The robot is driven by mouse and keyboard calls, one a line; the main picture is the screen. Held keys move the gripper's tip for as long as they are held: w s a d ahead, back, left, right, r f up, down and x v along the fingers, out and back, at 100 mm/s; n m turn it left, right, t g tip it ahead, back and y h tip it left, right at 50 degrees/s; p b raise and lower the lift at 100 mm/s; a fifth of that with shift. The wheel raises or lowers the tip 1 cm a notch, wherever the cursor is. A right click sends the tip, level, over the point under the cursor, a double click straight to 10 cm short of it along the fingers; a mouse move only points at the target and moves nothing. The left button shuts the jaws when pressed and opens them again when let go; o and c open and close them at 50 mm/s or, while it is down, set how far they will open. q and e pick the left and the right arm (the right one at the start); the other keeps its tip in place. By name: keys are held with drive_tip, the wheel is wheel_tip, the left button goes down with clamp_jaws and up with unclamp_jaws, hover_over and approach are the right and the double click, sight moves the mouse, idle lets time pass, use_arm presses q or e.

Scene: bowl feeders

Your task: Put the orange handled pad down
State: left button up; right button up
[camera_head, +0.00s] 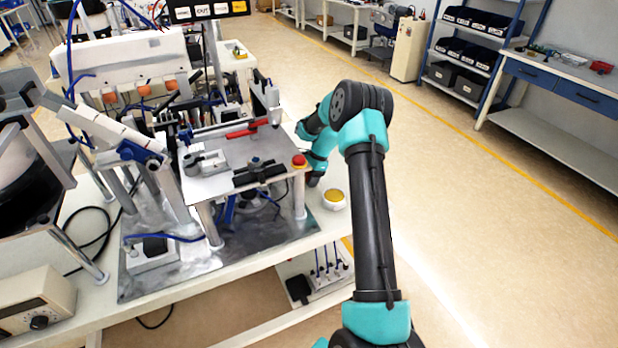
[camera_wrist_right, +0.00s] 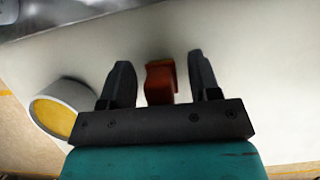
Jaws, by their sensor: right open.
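The orange handled pad shows in the right wrist view as an orange-red handle (camera_wrist_right: 160,84) standing on the pale bench top, between the two fingers. My right gripper (camera_wrist_right: 160,66) is open, with a gap between each finger and the handle. In the head view my right gripper (camera_head: 315,178) points down at the bench top, at the right side of the machine; the pad is hidden there. The pad's lower part cannot be made out. My left gripper is not in view.
A round white dish with a yellow top (camera_head: 334,198) stands close beside my right gripper; it also shows in the wrist view (camera_wrist_right: 58,113). The machine's metal plate (camera_head: 225,165) with a red button (camera_head: 299,161) is just left. Open floor lies to the right.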

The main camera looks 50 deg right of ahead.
drive_tip(key=v, duration=1.2)
drive_tip(key=shift+r, duration=0.15)
idle(0.3)
